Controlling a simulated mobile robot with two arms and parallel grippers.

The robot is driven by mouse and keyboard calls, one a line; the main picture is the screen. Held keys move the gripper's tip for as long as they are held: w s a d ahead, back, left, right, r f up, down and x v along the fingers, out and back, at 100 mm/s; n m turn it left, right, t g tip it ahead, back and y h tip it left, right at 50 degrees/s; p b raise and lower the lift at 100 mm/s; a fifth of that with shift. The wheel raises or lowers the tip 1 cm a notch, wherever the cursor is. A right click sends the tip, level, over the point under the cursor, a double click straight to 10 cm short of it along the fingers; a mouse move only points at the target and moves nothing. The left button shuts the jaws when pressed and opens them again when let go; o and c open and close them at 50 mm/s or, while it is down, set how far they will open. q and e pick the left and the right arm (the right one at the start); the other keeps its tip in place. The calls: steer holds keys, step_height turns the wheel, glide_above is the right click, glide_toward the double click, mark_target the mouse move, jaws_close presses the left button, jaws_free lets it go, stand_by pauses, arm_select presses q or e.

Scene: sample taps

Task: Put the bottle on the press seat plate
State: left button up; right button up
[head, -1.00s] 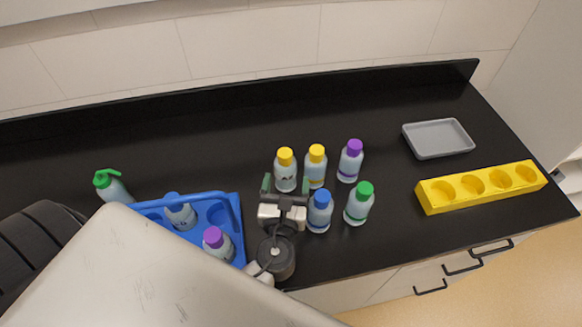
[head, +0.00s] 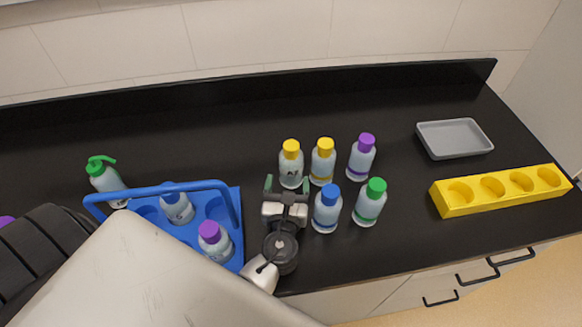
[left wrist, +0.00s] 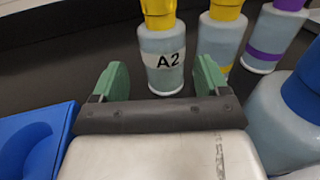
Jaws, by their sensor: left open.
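A clear bottle with a yellow cap and an A2 label (head: 291,171) stands upright on the black counter; the left wrist view shows it straight ahead (left wrist: 163,62). My left gripper (head: 286,184) is open and empty, just on the near side of this bottle. Its green fingertips (left wrist: 161,82) point at the bottle, one toward each side, and appear short of it. I cannot make out a press seat plate in either view. My right gripper is not in view.
Close by stand another yellow-capped bottle (head: 323,163), a purple-capped one (head: 361,158), a blue-capped one (head: 326,210) and a green-capped one (head: 369,203). A blue carrier (head: 236,205) with bottles lies left, a green-topped pump bottle (head: 106,180) beyond. Right are a grey tray (head: 454,138) and yellow rack (head: 500,191).

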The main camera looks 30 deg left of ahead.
mark_target(290, 170)
arm_select(q)
steer(key=shift+x, duration=0.9)
steer(key=shift+w+r+p, duration=0.2)
steer(key=shift+w+p, duration=0.15)
steer(key=shift+w, duration=0.05)
steer(key=p+x, duration=0.1)
steer(key=x, duration=0.2)
steer(key=shift+w, duration=0.25)
steer(key=shift+w+a, duration=0.25)
steer(key=shift+w, duration=0.2)
steer(key=shift+s, duration=0.15)
steer(key=shift+c, duration=1)
steer(key=c, duration=0.7)
